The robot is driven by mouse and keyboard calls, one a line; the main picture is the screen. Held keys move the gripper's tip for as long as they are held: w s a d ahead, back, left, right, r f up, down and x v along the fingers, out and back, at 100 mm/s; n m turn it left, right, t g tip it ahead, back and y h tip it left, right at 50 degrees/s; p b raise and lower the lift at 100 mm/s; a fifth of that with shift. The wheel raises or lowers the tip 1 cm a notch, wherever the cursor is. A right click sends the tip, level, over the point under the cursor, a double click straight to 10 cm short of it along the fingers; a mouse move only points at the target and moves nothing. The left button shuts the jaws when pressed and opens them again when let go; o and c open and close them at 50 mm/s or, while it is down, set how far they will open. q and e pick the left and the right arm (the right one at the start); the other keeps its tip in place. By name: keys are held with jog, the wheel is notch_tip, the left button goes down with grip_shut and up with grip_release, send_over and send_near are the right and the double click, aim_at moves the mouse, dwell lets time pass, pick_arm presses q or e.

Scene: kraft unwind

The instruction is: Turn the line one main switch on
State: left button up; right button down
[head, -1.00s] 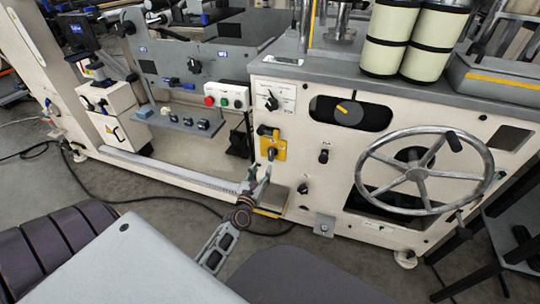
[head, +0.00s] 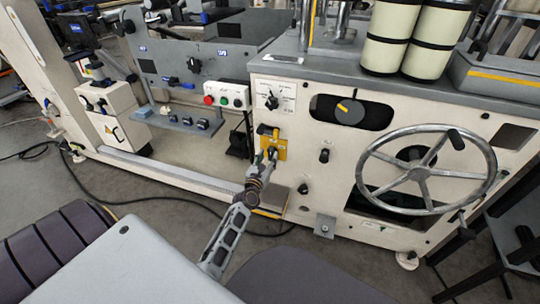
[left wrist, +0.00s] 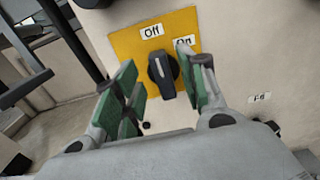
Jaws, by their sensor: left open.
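The main switch is a black rotary knob (left wrist: 162,75) on a yellow plate (left wrist: 125,42) on the cream machine front. In the left wrist view the plate carries an "Off" label above the knob and a partly hidden "On" label to its upper right. The knob's light mark points up, toward "Off". My left gripper (left wrist: 160,88) is open, its green-padded fingers on either side of the knob with gaps showing; I cannot tell whether either touches it. In the head view my left gripper (head: 265,158) covers the lower part of the yellow plate (head: 281,148). My right gripper is not in view.
A large handwheel (head: 425,172) stands out at the right of the panel. Another rotary selector (head: 271,101) sits above the plate, and a black knob (head: 324,156) to its right. A button box (head: 227,96) is at the upper left.

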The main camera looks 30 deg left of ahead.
aim_at(270, 153)
pick_arm(q)
jog(key=shift+x, duration=1.05)
jog(key=shift+w+a+b, duration=0.1)
jog(key=shift+w+b, duration=0.2)
jog(key=shift+w, duration=0.25)
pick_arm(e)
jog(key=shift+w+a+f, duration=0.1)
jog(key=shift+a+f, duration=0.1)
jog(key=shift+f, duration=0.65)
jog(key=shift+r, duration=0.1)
pick_arm(q)
grip_shut()
